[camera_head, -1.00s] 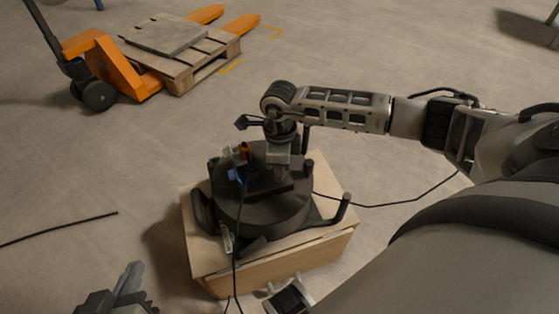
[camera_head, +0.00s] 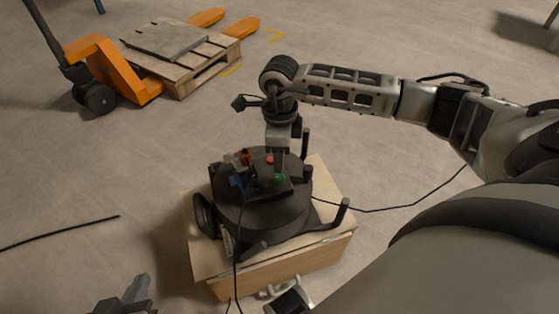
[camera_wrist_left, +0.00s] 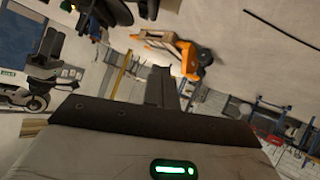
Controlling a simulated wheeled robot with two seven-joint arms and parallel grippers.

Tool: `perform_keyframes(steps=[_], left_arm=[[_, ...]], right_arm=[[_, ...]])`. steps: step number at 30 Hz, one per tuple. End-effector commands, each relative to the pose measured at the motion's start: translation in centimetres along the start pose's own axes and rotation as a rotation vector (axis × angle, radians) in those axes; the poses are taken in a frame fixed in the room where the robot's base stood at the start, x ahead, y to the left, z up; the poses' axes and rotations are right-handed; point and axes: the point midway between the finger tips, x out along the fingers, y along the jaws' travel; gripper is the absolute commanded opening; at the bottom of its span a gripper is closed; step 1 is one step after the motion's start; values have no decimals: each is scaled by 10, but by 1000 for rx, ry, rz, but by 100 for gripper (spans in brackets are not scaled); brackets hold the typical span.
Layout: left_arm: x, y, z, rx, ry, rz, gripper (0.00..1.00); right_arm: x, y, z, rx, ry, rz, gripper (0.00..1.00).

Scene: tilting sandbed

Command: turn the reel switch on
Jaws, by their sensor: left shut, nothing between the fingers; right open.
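The cable reel is a dark round drum (camera_head: 262,215) lying on a wooden box. A raised dark block on top carries a red spot (camera_head: 270,160) and a green spot (camera_head: 280,177); which one is the switch, and its position, I cannot tell. My right gripper (camera_head: 279,165) points down over this block, its fingers close beside the red and green spots. Contact is unclear. My left gripper (camera_head: 120,300) is at the bottom left edge, partly cut off, away from the reel. Its fingers are shut and empty in the left wrist view (camera_wrist_left: 162,88).
The wooden box (camera_head: 285,275) stands on open floor. Orange and blue parts (camera_head: 237,182) and a black cable are at the drum's left. Another cable (camera_head: 400,206) runs right. An orange pallet truck (camera_head: 110,70) and a wooden pallet (camera_head: 190,68) stand behind left.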

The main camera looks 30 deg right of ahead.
Motion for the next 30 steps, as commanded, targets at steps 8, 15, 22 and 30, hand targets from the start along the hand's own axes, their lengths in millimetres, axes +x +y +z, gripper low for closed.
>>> perform_keyframes(steps=[8,15,22,30], left_arm=[[2,-5,6,-20,-68,-21,0],[5,-11,8,-20,-90,-32,0],[5,-11,11,-21,-99,-32,0],[4,-9,10,-21,-95,-30,0]], right_arm=[[-65,-1,0,0,-1,-3,47],[-87,0,0,1,1,0,47],[-89,0,0,1,1,1,47],[-89,0,0,1,1,1,47]])
